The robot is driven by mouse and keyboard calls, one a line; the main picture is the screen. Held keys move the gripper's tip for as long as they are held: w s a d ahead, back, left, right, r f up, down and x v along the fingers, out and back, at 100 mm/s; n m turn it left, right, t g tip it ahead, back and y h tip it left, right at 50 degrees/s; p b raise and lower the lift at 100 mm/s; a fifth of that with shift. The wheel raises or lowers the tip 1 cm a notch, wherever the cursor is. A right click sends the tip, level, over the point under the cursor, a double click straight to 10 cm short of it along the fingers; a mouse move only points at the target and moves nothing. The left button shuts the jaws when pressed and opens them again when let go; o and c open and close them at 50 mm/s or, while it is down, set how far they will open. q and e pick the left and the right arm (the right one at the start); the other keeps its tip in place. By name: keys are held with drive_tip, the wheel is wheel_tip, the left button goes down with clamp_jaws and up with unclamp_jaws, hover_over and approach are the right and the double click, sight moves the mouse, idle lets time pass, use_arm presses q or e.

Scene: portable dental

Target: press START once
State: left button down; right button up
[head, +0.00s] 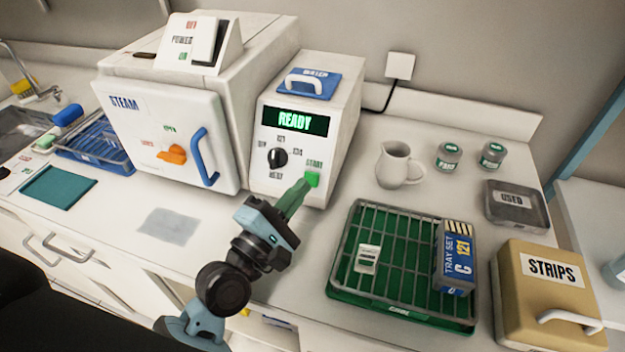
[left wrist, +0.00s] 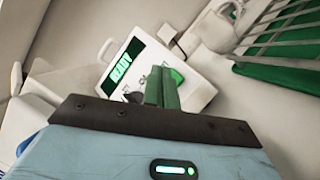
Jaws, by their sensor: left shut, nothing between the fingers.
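My right gripper is not in view.
The STEAM sterilizer (head: 170,130) with its blue handle stands left of the box. A green rack tray (head: 350,275) with a TRAY SET box (head: 455,260) lies to the right. A white jug (head: 397,165) stands behind it. A tan STRIPS box (head: 548,300) is at far right.

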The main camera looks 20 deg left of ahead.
sight(311, 179)
use_arm(q)
drive_tip(key=shift+w+f, duration=0.35)
drive_tip(key=shift+w, duration=0.45)
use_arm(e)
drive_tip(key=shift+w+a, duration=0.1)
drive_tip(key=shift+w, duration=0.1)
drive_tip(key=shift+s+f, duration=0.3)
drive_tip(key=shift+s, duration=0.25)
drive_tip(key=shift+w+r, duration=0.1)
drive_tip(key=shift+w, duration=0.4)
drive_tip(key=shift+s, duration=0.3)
use_arm(q)
drive_tip(key=shift+w, duration=0.1)
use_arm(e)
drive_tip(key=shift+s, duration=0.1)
use_arm(q)
drive_tip(key=shift+w+f, duration=0.2)
drive_tip(key=shift+w, duration=0.05)
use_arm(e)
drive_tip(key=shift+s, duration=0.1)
use_arm(q)
drive_tip(key=shift+w+f, duration=0.1)
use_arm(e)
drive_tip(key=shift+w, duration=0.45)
